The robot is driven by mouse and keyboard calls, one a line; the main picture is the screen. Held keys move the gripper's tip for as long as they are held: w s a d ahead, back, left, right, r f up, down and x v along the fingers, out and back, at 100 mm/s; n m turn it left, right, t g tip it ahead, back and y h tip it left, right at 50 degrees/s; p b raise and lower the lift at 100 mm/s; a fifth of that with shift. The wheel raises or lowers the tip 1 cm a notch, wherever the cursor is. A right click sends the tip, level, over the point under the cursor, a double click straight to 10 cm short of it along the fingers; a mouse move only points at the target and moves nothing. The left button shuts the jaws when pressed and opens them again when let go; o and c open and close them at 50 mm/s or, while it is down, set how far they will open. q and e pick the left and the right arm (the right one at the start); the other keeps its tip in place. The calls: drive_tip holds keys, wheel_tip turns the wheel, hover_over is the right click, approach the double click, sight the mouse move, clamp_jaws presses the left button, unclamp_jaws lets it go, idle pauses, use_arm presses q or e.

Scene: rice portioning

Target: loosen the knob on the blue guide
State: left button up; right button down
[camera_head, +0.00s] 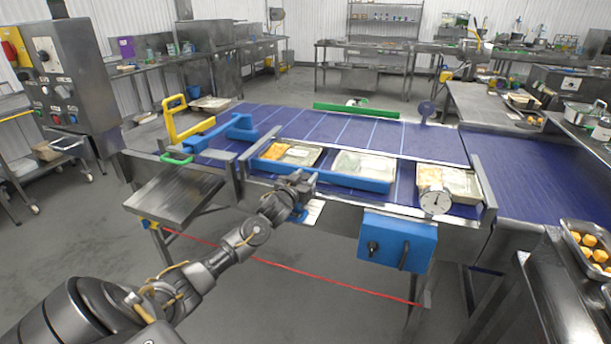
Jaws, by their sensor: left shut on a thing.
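The blue guide (345,179) is a long blue rail along the near side of the conveyor, in front of the trays. My left gripper (305,184) reaches from the lower left to the guide's near side, at the conveyor's front edge. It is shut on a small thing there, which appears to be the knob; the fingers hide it. A small blue part (298,214) shows just below the gripper. My right gripper is not in view.
Trays of food (289,153) stand on the blue conveyor (340,130) behind the guide. A round dial (435,199) and a blue control box (397,241) are to the right. A steel shelf (174,192) is left of my gripper. A red cord (290,267) runs below.

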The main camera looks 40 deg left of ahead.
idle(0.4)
use_arm(q)
drive_tip(key=o, duration=1)
drive_tip(key=shift+d, duration=0.1)
